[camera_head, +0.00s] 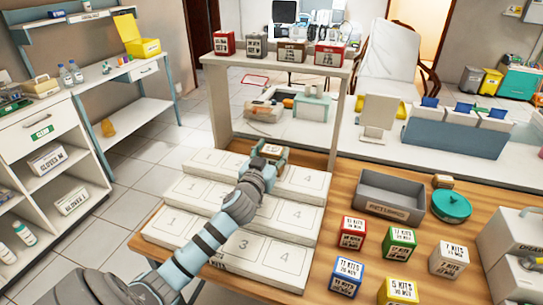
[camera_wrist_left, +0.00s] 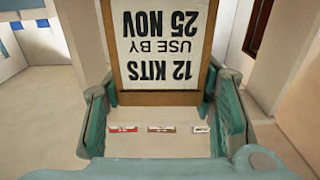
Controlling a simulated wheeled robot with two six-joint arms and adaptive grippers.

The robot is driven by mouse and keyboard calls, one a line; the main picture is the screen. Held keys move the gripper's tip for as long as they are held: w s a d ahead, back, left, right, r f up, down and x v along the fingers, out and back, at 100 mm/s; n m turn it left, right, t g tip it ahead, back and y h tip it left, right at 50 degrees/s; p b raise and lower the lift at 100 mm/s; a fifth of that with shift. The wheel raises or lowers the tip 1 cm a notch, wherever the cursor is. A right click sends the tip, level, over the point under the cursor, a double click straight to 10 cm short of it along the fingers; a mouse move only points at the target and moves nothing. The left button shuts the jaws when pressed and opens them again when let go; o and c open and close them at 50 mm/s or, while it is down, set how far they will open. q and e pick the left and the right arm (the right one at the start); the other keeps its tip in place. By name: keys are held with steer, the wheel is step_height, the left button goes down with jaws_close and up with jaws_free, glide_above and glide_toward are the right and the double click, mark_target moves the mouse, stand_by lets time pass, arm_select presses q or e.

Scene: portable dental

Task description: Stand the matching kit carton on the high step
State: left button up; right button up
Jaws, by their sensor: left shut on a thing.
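My left gripper (camera_head: 268,158) is above the back, highest row of the white stepped stand (camera_head: 190,224). It is shut on a brown-edged kit carton (camera_wrist_left: 160,45), whose label reads "12 KITS USE BY 25 NOV" and appears upside down in the left wrist view. The left gripper's fingers (camera_wrist_left: 163,115) stand on both sides of the carton. In the head view the carton is small and partly hidden by the gripper; I cannot tell whether its base touches the step. The high step (camera_head: 208,160) has numbered outlines; the arm covers part of the stand. My right gripper is not in view.
A raised shelf (camera_head: 340,72) behind the stand bears several labelled cartons. More cartons, including red (camera_head: 352,233), green (camera_head: 398,243) and white (camera_head: 448,258), stand on the wooden table to the right. A grey bin (camera_head: 390,194) and green round container (camera_head: 451,206) are behind them.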

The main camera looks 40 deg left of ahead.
arm_select(q)
steer(key=o, duration=1.1)
steer(key=shift+o, duration=0.2)
steer(key=shift+r, duration=0.1)
steer(key=v, duration=1.2)
